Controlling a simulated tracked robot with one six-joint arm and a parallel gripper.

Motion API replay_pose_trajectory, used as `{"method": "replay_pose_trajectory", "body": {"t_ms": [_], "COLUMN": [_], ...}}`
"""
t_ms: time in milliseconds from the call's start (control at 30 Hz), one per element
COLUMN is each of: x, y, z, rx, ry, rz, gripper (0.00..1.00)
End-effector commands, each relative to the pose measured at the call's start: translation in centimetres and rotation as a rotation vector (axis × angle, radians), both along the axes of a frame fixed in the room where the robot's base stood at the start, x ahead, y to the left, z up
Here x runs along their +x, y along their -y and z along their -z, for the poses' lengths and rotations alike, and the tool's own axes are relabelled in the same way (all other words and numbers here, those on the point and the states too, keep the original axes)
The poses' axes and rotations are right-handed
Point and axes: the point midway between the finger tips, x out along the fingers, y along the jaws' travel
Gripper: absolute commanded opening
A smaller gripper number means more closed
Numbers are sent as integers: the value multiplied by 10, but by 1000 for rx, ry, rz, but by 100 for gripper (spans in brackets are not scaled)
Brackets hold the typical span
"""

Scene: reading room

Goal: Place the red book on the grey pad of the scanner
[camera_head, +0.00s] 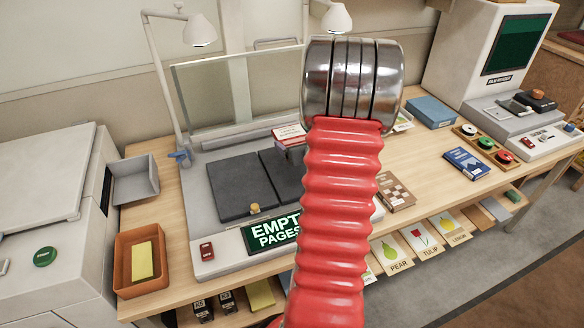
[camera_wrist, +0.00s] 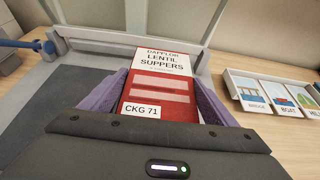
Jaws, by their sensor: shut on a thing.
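The red book (camera_wrist: 160,90), with a white title band reading "Lentil Suppers" and a label "CKG 71", is between the purple fingers of my gripper (camera_wrist: 163,88), which is shut on it. In the head view the book (camera_head: 288,134) shows beside my red arm, near the back of the scanner (camera_head: 205,262). The scanner has two dark grey pads: the left pad (camera_head: 240,187) is bare, and the right pad (camera_head: 268,165) is partly hidden by my arm. A pad also shows in the wrist view (camera_wrist: 70,98), left of the book. The height of the book is unclear.
A clear upright plate (camera_head: 235,95) stands behind the pads, with a lamp (camera_head: 165,80) at left. A green "Empty pages" sign (camera_head: 270,234) is at the front. Right are a blue box (camera_head: 430,112), a blue book (camera_head: 466,163) and picture cards (camera_wrist: 285,95).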

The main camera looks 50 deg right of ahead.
Motion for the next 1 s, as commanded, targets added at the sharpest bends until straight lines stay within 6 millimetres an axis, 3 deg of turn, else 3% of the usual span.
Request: {"method": "replay_pose_trajectory", "body": {"t_ms": [433,1000], "x": [1,1], "y": [-1,-1], "z": [51,66], "rx": [2,1], "ry": [0,0], "rz": [-1,-3], "gripper": [52,52]}}
